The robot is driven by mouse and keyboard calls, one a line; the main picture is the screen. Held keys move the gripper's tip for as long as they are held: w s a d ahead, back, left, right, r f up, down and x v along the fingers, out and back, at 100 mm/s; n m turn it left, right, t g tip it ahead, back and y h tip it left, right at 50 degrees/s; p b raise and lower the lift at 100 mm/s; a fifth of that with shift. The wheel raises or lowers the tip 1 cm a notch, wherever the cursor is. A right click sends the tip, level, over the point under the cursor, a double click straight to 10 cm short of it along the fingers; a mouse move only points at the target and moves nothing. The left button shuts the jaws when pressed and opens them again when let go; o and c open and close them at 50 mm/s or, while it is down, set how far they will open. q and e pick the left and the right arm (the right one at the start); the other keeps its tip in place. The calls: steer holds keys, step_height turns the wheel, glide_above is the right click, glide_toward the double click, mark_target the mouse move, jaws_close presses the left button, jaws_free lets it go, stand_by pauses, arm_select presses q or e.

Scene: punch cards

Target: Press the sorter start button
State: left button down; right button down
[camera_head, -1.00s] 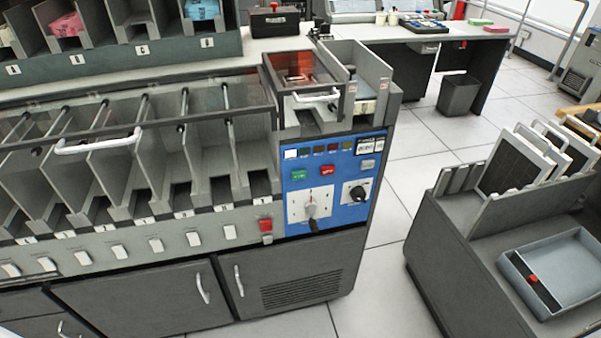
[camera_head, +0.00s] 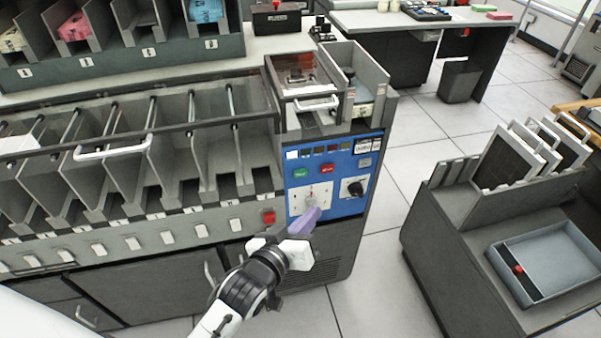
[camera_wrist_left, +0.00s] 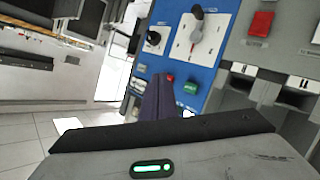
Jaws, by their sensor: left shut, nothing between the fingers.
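The sorter's blue control panel (camera_head: 345,196) carries a green button (camera_head: 300,173), whose label is too small to read surely, and a red button (camera_head: 327,168) to its right. In the left wrist view the green button (camera_wrist_left: 191,87) is in plain sight, and the red button (camera_wrist_left: 170,77) is partly covered by my fingers. My left gripper (camera_head: 312,217) is shut and empty. Its purple fingers are in front of the panel's lower part, over the lever plate and below the green button in the head view. They also show in the left wrist view (camera_wrist_left: 157,104), apart from the green button.
A lever on a white plate (camera_head: 318,190) and a black knob (camera_head: 355,187) sit below the buttons. A red switch (camera_head: 268,217) is left of the panel. Card pockets (camera_head: 140,175) line the sorter. A cart with a grey tray (camera_head: 548,262) stands right; floor between is clear.

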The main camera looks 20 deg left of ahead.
mark_target(300, 173)
arm_select(q)
steer(key=w+a+b, duration=0.1)
steer(key=w+a, duration=0.4)
steer(key=w, duration=0.2)
steer(key=shift+w+b, duration=0.15)
steer(key=shift+b, duration=0.25)
stand_by(1.9)
steer(key=shift+w+a, duration=0.2)
steer(key=shift+w, duration=0.15)
